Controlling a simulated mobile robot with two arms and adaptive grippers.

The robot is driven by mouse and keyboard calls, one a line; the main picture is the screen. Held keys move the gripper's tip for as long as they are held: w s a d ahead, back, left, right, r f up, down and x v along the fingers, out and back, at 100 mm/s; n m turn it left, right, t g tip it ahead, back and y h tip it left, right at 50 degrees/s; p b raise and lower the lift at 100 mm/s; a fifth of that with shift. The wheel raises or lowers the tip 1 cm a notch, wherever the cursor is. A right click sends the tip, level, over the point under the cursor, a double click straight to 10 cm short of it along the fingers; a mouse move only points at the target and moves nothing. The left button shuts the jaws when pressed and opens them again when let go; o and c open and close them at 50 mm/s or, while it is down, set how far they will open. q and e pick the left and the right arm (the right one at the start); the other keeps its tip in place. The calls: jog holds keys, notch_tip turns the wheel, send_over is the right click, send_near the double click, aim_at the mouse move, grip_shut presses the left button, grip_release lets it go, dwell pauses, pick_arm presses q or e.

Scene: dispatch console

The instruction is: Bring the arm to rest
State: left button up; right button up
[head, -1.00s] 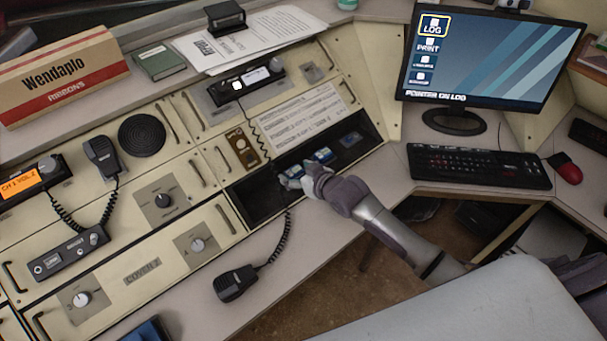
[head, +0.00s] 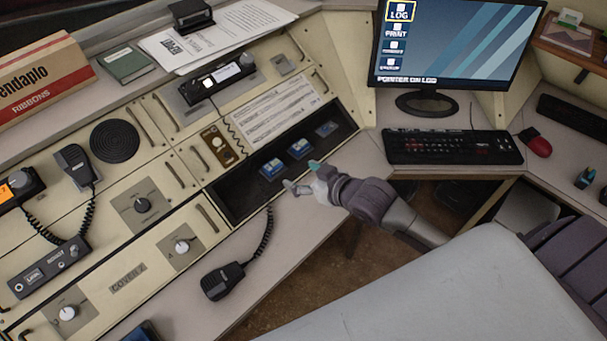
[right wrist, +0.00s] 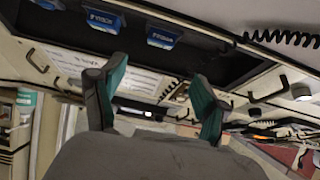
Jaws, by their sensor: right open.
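My right gripper (head: 303,178) is open and empty in the head view, just off the front edge of the dark recessed bay (head: 236,205) in the console. In the right wrist view its two teal-lined fingers (right wrist: 155,95) stand apart with nothing between them. Blue cartridges lie in the bay: one at the left (head: 272,168), one in the middle (head: 300,148) and a darker one at the right (head: 326,129). The gripper is apart from them. My left gripper is not in view.
A handset (head: 222,281) on a coiled cord lies on the front ledge, left of the gripper. A monitor (head: 452,40), a keyboard (head: 453,147) and a red mouse (head: 536,143) are at the right. A chair (head: 575,255) stands at the lower right.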

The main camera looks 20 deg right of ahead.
dwell(0.3)
jog(key=s+f+g, duration=0.1)
jog(key=s, duration=0.2)
jog(key=s+a+f+g+h, duration=0.1)
jog(key=s, duration=0.2)
jog(key=s+f+g, duration=0.1)
jog(key=s, duration=0.2)
jog(key=shift+a+f+m+h, duration=0.15)
jog(key=shift+a+m+h, duration=0.15)
jog(key=shift+h, duration=0.1)
jog(key=s+d+m+g+h, duration=0.15)
jog(key=s+g, duration=0.35)
jog(key=s, duration=0.9)
notch_tip(320, 180, down, 29)
jog(key=s+g, duration=0.2)
jog(key=s+d+f, duration=0.3)
jog(key=s+f, duration=1.1)
jog(key=s, duration=0.2)
jog(key=shift+n+g+h, duration=0.35)
jog(key=shift+g, duration=0.05)
